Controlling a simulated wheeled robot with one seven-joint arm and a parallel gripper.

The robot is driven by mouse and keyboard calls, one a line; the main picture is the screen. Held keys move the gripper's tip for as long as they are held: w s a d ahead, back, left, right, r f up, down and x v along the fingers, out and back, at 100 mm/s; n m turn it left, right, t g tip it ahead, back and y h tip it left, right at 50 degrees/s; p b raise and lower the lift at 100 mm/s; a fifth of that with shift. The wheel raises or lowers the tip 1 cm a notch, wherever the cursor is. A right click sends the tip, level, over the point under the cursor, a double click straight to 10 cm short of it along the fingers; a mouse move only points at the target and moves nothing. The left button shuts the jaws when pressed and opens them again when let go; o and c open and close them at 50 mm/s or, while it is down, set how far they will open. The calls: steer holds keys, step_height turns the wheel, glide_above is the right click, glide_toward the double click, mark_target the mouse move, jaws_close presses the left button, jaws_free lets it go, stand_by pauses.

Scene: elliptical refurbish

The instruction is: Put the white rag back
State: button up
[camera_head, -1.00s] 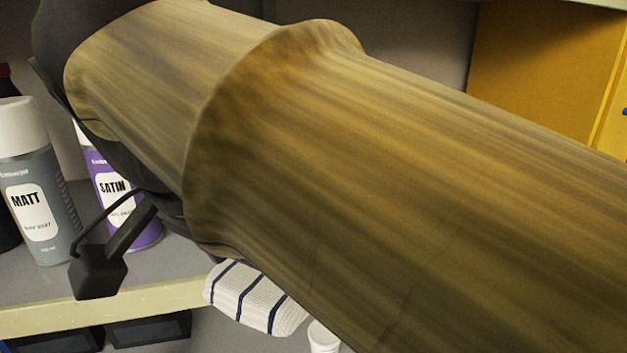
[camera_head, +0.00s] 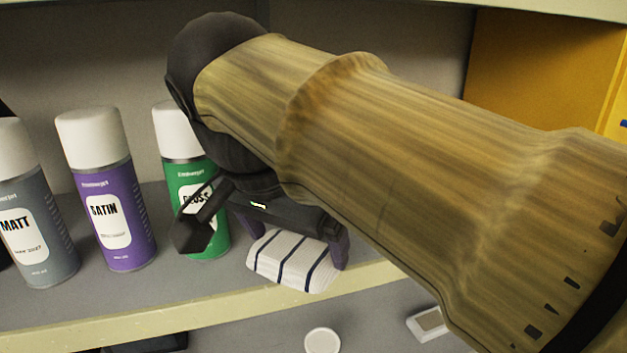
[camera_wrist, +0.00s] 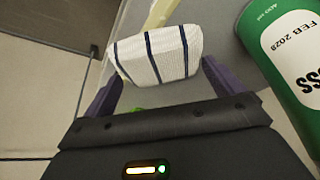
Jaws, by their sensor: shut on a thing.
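The white rag (camera_head: 293,262) is folded and has dark blue stripes. It is at the front of the grey shelf, right of the green can, and overlaps the shelf's front edge in the head view. My gripper (camera_head: 295,240) is shut on it, with a purple finger at its right side. In the wrist view the rag (camera_wrist: 158,56) sits between the two purple fingers of my gripper (camera_wrist: 160,85). I cannot tell whether the rag touches the shelf.
A green spray can (camera_head: 205,235) stands close left of the rag. A purple SATIN can (camera_head: 122,235) and a grey MATT can (camera_head: 40,245) stand farther left. The cream shelf edge (camera_head: 180,312) runs below. A round white lid (camera_head: 322,341) shows lower down.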

steer(key=w, duration=0.1)
steer(key=w+d+p, duration=0.1)
steer(key=w, duration=0.1)
steer(key=w+d, duration=0.1)
steer(key=shift+w+d+r+p, duration=0.1)
steer(key=shift+w+d+p, duration=0.1)
steer(key=shift+p, duration=0.1)
steer(key=shift+w+d, duration=0.15)
steer(key=shift+w, duration=0.15)
steer(key=shift+s, duration=0.1)
